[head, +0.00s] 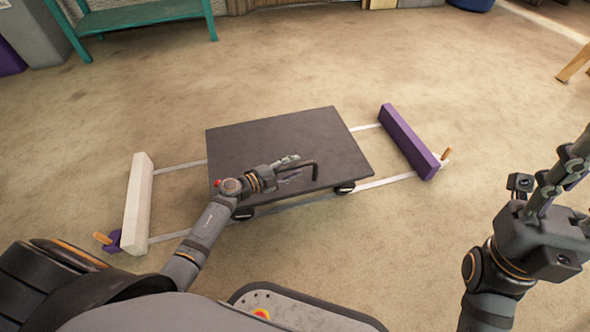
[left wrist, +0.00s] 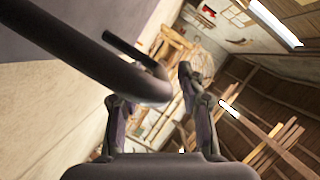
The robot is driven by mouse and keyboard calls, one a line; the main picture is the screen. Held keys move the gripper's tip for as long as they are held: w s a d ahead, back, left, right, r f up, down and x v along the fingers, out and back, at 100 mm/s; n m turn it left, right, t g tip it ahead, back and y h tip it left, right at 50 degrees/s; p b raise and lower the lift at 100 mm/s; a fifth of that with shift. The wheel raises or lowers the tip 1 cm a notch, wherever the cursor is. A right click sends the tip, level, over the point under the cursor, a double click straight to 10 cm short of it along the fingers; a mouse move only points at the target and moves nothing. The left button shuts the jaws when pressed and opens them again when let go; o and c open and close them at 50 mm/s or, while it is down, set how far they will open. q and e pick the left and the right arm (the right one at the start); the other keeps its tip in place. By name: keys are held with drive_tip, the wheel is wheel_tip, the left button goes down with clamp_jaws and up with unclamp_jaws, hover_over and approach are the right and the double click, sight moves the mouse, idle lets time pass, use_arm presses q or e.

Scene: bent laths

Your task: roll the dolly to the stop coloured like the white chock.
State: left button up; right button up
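The dolly (head: 255,140) is a dark flat platform on small wheels, standing on two pale rails between two stops. The white stop (head: 138,205) lies at the rails' left end, the purple stop (head: 405,140) at the right end. A purple chock (head: 114,241) with a wooden peg sits by the white stop. A small pale chock (head: 444,162) with a peg shows behind the purple stop. My left gripper (head: 291,168) is at the dolly's bent dark handle (head: 314,168); the left wrist view shows the handle (left wrist: 150,84) across its spread fingers. My right gripper (head: 576,145) is open and empty.
A teal bench (head: 140,15) stands at the back left, beside a grey block (head: 45,30). A wooden leg (head: 574,66) shows at the right edge. The floor around the rails is clear.

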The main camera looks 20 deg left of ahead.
use_arm(q)
drive_tip(key=shift+w+d+f, duration=0.1)
drive_tip(key=shift+w+d, duration=0.2)
drive_tip(key=shift+w, duration=0.15)
clamp_jaws()
